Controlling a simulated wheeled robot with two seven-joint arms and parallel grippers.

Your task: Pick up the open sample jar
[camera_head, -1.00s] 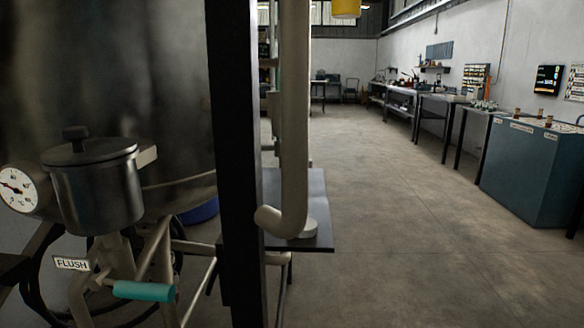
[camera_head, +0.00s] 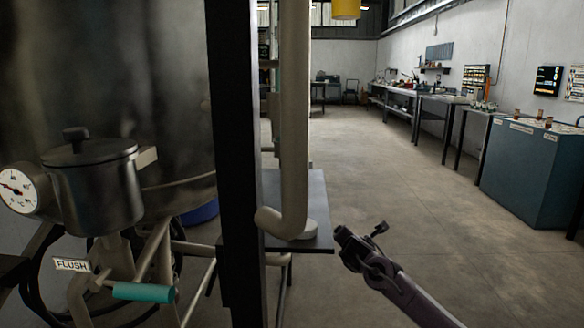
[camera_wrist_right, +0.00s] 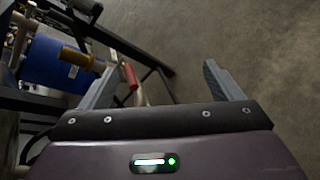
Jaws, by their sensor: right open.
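I cannot make out an open sample jar for certain in either view. In the head view a low pale round piece (camera_head: 309,229) sits on the dark shelf (camera_head: 322,240), partly behind the bent beige pipe (camera_head: 294,120); I cannot tell what it is. My right gripper (camera_head: 362,236) is just right of the shelf's front corner, apart from the pale piece. In the right wrist view the right gripper (camera_wrist_right: 161,68) has its two grey fingers wide apart, with nothing held between them. My left gripper is in neither view.
A black post (camera_head: 236,150) stands left of the pipe. A large steel vessel (camera_head: 110,70) with a lidded pot (camera_head: 98,190) and a teal handle (camera_head: 143,291) fills the left. A blue drum (camera_wrist_right: 55,60) shows in the wrist view. The floor (camera_head: 430,190) at right is clear.

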